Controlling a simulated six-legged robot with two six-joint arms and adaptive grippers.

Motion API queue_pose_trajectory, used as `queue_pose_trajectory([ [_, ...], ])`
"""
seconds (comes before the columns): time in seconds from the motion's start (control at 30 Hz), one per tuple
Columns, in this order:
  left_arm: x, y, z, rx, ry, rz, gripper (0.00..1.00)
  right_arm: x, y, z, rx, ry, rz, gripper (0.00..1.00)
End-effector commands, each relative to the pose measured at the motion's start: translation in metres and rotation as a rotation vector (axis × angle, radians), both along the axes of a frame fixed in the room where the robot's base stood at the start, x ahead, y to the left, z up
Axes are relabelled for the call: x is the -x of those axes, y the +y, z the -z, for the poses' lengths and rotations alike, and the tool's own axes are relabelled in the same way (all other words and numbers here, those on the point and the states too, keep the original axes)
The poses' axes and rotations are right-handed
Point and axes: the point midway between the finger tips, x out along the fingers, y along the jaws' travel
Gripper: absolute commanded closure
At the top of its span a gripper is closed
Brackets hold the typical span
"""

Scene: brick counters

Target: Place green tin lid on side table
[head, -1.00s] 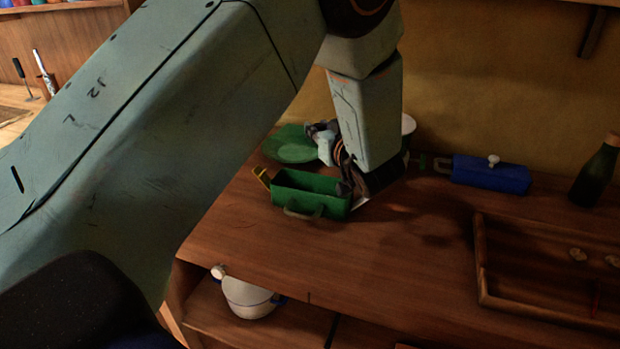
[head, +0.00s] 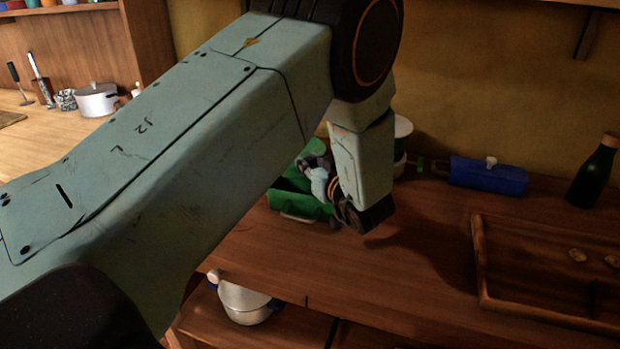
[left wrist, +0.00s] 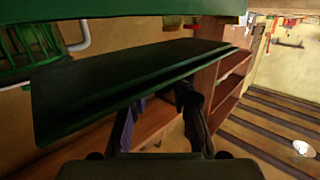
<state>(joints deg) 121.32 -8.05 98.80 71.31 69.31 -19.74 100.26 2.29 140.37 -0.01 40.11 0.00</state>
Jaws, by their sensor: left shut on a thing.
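A green tin (head: 298,206) with a pale handle stands on the wooden counter, partly hidden by my left arm. My left gripper (left wrist: 157,98) is shut on the green tin lid (left wrist: 130,80), a dark flat slab with a ridge that spans the left wrist view above the fingers. In the head view my left gripper (head: 325,188) is over or beside the tin and mostly hidden by its own wrist. I cannot tell the lid apart from the other green there. My right gripper is not in view. I cannot identify the side table.
A blue box (head: 488,176), a dark bottle (head: 594,172) and a wooden tray (head: 482,262) are on the counter to the right. A white pot (head: 245,303) stands on the shelf below. Another counter with a pot (head: 97,102) is at upper left. The counter before the tray is clear.

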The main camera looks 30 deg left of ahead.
Motion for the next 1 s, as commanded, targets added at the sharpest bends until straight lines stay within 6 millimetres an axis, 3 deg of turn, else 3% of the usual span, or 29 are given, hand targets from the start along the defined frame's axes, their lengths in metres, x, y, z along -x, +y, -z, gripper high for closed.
queue_pose_trajectory([
  [0.03,0.001,0.000,0.012,0.000,0.004,-0.001,1.00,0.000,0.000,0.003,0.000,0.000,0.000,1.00],
  [0.2,0.000,0.000,0.031,0.000,0.002,0.000,1.00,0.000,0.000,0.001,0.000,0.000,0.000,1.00],
  [0.47,0.001,0.000,0.035,0.002,0.002,0.000,1.00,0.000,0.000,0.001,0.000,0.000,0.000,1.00],
  [0.5,0.001,0.000,0.035,0.002,0.004,0.000,0.73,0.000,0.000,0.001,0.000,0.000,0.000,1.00],
  [0.73,0.001,0.000,0.034,0.002,0.002,0.000,0.54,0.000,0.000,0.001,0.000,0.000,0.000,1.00],
  [1.0,0.000,0.000,0.034,0.000,0.001,0.000,0.54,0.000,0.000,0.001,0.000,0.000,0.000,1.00],
])
